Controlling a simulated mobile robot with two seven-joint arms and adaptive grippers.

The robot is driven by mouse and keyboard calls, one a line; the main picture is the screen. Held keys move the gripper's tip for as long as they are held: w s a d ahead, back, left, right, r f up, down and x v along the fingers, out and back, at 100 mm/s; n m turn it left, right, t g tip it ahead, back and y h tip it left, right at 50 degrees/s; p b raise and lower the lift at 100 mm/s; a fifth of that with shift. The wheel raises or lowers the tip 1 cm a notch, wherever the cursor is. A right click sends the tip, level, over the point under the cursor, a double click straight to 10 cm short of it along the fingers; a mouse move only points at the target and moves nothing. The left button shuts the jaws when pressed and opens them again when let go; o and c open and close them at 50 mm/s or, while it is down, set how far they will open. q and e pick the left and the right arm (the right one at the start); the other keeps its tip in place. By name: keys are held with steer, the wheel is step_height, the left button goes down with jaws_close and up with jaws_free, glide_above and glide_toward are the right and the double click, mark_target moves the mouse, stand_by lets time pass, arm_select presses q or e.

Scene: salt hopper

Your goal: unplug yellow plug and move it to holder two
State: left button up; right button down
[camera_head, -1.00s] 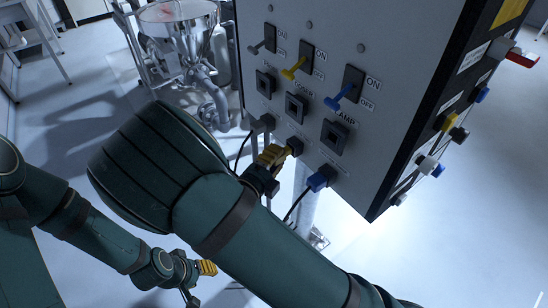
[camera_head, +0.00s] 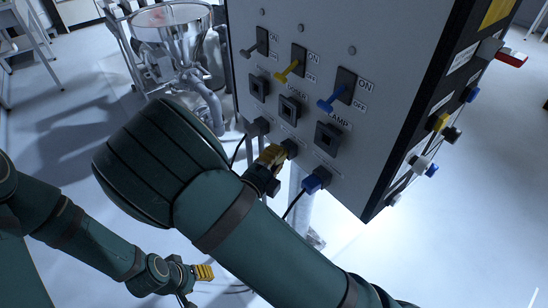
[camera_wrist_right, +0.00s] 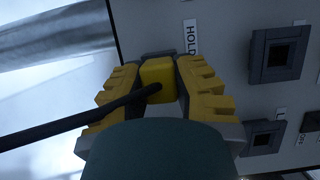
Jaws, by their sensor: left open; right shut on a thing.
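My right gripper (camera_head: 274,156) is at the lower row of sockets on the grey panel (camera_head: 392,110). It is shut on the yellow plug (camera_wrist_right: 158,72), which sits between its yellow fingers in the right wrist view; a black cable runs from it to the left. The plug is at a dark socket (camera_head: 290,148) beside a label starting "HOLD"; whether it is seated cannot be told. In the head view the fingers hide the plug. The holder number is not readable. My left gripper (camera_head: 204,272) is open, low and away from the panel.
A blue plug (camera_head: 317,179) with a black cable is in the lower row, right of my right gripper. Square sockets (camera_head: 290,107) and switches with grey, yellow and blue levers (camera_head: 332,98) are above. A glass-and-metal hopper (camera_head: 175,30) stands at the left back.

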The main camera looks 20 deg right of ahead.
steer(key=shift+w+d, duration=0.1)
steer(key=shift+d, duration=0.2)
steer(key=shift+c, duration=1.2)
jaws_free()
steer(key=shift+a, duration=0.1)
steer(key=shift+v, duration=3)
steer(key=v, duration=1.2)
